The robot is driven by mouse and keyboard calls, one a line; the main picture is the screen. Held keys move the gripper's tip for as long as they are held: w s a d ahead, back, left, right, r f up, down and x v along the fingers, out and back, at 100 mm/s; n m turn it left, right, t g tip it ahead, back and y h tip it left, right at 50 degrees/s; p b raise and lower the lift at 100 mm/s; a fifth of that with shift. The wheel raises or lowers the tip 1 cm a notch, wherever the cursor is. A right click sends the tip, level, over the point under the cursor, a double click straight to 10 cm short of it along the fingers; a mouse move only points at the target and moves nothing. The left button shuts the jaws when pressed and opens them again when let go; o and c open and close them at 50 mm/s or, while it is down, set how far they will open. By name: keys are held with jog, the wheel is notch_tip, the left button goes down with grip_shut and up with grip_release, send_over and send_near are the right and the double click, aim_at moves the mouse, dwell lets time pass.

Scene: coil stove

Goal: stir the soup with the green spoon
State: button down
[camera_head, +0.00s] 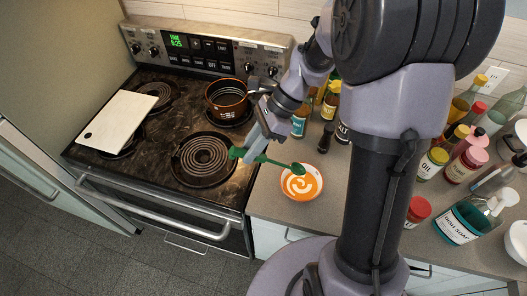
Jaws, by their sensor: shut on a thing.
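My gripper (257,146) is shut on a green spoon (272,161). The spoon lies roughly level in the jaws. Its right end is over the far rim of a small bowl, and its other end points left over the stove's edge. The bowl of orange soup (302,184) with a pale swirl stands on the counter just right of the stove. I cannot tell whether the spoon's end touches the soup or hovers above it.
The coil stove (223,190) holds a brown pot (227,97) on a back burner and a white cutting board (118,122) at left. Several bottles (300,119) stand behind the bowl, and more bottles and jars (462,165) crowd the right counter. Counter around the bowl is clear.

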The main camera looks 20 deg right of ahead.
jog(key=shift+s+d+f+b, duration=0.15)
jog(key=shift+d+f+b, duration=0.1)
jog(key=shift+f+b, duration=0.25)
notch_tip(320, 180, down, 8)
jog(key=d+b, duration=0.2)
jog(key=b, duration=0.3)
jog(key=shift+s+d+f+b, duration=0.15)
jog(key=shift+f+b, duration=0.05)
jog(key=shift+b, duration=0.15)
